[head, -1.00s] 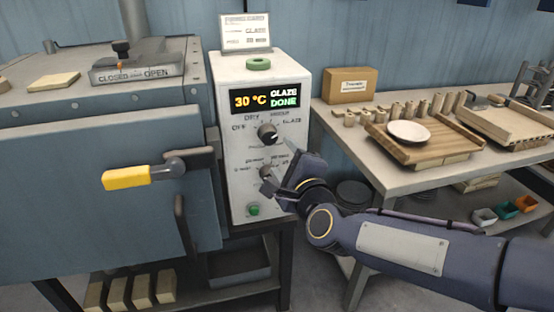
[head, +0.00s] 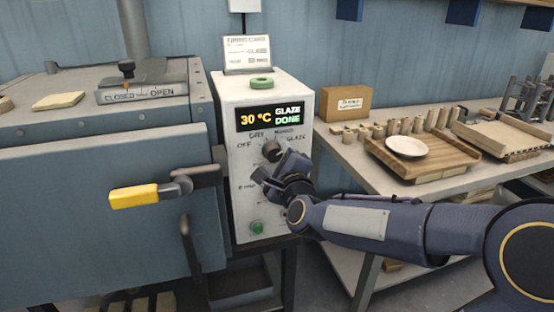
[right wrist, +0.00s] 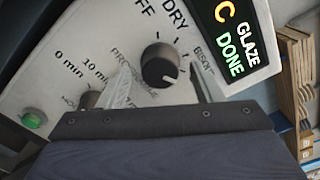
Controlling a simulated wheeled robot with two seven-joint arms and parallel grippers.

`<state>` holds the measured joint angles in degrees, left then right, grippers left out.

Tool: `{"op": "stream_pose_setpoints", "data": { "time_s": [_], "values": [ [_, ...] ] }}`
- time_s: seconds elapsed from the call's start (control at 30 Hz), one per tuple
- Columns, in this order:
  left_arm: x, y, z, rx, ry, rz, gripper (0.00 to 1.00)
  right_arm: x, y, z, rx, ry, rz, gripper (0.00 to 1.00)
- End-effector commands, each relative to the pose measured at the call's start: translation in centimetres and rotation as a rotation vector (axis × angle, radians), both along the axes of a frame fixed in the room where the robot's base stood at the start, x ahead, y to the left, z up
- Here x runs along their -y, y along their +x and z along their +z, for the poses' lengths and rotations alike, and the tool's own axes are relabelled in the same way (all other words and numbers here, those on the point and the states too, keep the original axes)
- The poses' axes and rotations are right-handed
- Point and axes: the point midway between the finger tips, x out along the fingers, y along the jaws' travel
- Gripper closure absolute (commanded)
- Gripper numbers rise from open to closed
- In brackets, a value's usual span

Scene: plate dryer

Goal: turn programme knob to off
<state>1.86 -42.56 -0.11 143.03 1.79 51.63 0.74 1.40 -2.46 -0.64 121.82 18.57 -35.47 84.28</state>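The dark round programme knob (head: 272,150) is on the front of the white control box (head: 235,170), below a display reading 30 °C GLAZE DONE. OFF, DRY and GLAZE labels are around it. My right gripper (head: 270,172) is just in front of and below the knob in the head view, partly covering the panel. In the right wrist view the knob (right wrist: 160,65) appears between the two spread fingers, with a white mark on its face. The fingers are open, and I see no clear contact. My left gripper is not in view.
A lower knob (right wrist: 88,98) and a green button (head: 257,228) are on the same panel. The dryer's yellow door handle (head: 134,196) juts out at left. At right, a table (head: 362,172) holds a wooden tray with a white plate (head: 407,146).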

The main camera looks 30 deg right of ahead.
Motion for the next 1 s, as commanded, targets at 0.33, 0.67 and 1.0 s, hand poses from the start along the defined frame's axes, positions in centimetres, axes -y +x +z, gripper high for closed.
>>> {"op": "stream_pose_setpoints", "data": {
  "time_s": [0.33, 0.67, 1.0],
  "values": [
    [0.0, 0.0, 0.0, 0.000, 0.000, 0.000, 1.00, 0.0, 0.0, 0.0, 0.000, 0.000, 0.000, 0.85],
    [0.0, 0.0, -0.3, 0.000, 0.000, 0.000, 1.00, 0.0, 0.0, -0.1, -0.012, -0.052, 0.001, 0.85],
    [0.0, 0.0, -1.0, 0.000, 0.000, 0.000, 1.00, 0.0, 0.0, -0.1, -0.069, -0.290, 0.001, 0.85]
  ]
}}
